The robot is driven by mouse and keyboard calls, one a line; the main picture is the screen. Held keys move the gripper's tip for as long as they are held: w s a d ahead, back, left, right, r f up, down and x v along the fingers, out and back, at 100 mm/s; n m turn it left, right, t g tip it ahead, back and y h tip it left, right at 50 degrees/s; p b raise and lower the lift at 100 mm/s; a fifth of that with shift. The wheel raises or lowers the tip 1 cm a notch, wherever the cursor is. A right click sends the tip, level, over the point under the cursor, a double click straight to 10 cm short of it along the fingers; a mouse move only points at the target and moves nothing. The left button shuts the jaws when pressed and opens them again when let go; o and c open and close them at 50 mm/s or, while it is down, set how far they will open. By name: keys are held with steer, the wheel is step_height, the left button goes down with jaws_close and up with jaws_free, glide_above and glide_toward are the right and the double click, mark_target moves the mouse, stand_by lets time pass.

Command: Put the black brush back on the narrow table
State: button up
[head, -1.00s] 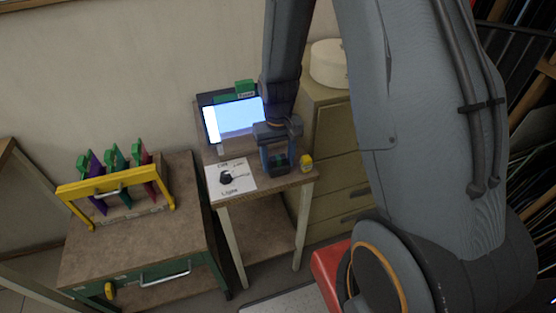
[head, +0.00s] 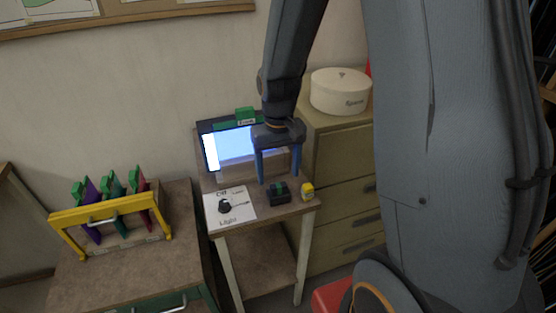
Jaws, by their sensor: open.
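The narrow table (head: 256,212) stands in the middle, against the wall.
A lit screen (head: 233,147) stands at the table's back. A white card with a black knob (head: 229,207) lies left of the brush, a small yellow thing (head: 307,191) right of it. A yellow rack (head: 110,213) stands on the left cabinet. A round white box (head: 340,91) sits on drawers.

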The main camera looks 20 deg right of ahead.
mark_target(278, 185)
steer(key=s+r+t+b, duration=0.1)
steer(key=s+r+t, duration=0.1)
steer(key=s+r, duration=0.3)
steer(key=s, duration=0.4)
steer(key=shift+s+r, duration=0.25)
steer(key=shift+r, duration=0.15)
steer(key=shift+g, duration=0.3)
step_height(278, 185, down, 5)
steer(key=b, duration=0.4)
steer(key=shift+r, duration=0.15)
